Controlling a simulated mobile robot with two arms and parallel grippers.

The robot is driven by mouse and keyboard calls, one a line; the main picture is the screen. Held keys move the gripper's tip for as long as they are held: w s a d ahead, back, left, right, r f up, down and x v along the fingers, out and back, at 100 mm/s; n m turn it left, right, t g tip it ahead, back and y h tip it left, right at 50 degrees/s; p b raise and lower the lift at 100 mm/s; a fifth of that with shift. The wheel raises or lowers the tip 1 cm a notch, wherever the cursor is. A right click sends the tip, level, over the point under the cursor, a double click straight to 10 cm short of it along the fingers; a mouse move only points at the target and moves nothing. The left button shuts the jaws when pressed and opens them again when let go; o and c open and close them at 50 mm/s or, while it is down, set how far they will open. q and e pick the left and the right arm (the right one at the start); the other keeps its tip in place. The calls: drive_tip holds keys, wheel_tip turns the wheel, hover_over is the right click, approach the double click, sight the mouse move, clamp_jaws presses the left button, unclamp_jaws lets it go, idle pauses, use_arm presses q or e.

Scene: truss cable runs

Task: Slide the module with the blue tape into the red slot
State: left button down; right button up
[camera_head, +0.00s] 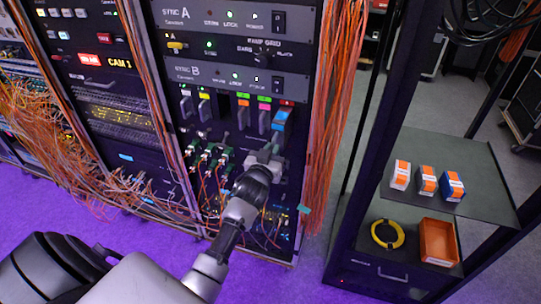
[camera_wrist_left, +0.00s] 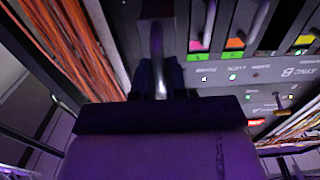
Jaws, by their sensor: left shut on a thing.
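The module with the blue tape (camera_head: 281,117) is at the right end of the row of upright modules in the rack, just below the red label (camera_head: 287,102) of the red slot. My left gripper (camera_head: 271,150) reaches up to the module from below and is shut on its handle. In the left wrist view a shiny handle (camera_wrist_left: 158,62) stands between the two dark fingers of the gripper (camera_wrist_left: 158,82). How deep the module sits in the slot cannot be told, and the gripper hides its lower part. My right gripper is not in view.
Neighbouring modules carry pink (camera_head: 264,118) and orange (camera_head: 243,115) tape. Orange cables (camera_head: 323,105) hang close on the right, and green-ended connectors (camera_head: 215,155) crowd the lower left. A shelf (camera_head: 480,204) at the right holds small orange-and-white boxes (camera_head: 427,181).

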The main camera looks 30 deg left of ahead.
sight(278, 139)
use_arm(q)
drive_tip(key=shift+b+x, duration=1.1)
drive_tip(key=shift+x, duration=1.7)
drive_tip(key=shift+b+x, duration=1.1)
drive_tip(key=shift+x, duration=0.65)
drive_tip(key=shift+r, duration=0.15)
drive_tip(key=c, duration=1.5)
unclamp_jaws()
drive_tip(key=shift+w, duration=0.1)
drive_tip(key=o, duration=0.4)
drive_tip(key=shift+w, duration=0.15)
